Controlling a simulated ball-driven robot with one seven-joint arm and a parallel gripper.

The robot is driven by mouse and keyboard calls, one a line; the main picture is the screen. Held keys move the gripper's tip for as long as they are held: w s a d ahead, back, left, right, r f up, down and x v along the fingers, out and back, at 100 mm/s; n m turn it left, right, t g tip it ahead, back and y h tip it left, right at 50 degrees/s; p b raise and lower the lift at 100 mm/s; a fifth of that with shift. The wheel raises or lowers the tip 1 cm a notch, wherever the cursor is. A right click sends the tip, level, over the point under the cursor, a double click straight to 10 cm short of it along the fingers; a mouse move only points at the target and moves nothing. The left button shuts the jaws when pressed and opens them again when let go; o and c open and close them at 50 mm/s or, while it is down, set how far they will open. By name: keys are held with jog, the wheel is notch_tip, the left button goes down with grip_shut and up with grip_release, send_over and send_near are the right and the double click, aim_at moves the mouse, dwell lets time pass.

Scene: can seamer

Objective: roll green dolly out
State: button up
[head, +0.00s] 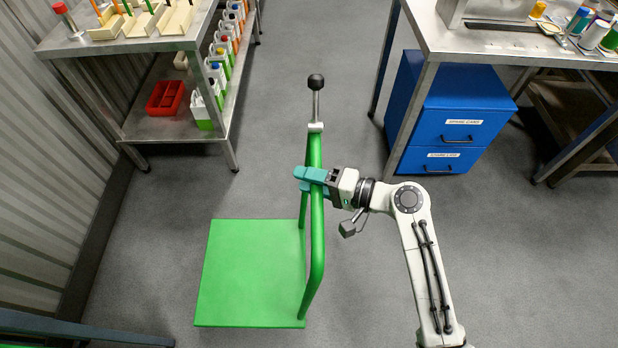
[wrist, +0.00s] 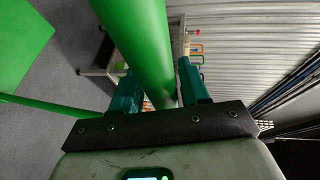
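The green dolly (head: 250,272) stands on the floor left of my arm, with a flat square deck and a tubular green handle (head: 316,250) along its right side. Both also show in the wrist view, the deck (wrist: 22,40) at upper left and the handle (wrist: 135,40) in the middle. My gripper (head: 312,178) has its teal fingers on either side of the handle bar, near its far end. In the wrist view the bar passes between the fingers (wrist: 160,85), which appear shut on it. The dolly's underside is hidden.
A metal shelf table (head: 140,45) with bottles and a red bin (head: 166,97) stands at left. A blue drawer cabinet (head: 455,115) sits under the right bench (head: 480,40). A black-knobbed lever (head: 316,85) rises beyond the handle. Grey floor (head: 290,30) is clear between the tables.

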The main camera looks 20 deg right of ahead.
jog(key=shift+o, duration=0.5)
jog(key=v, duration=1)
jog(key=shift+s+d+r+b, duration=0.2)
jog(key=shift+s+d+b, duration=0.05)
jog(key=shift+b, duration=0.15)
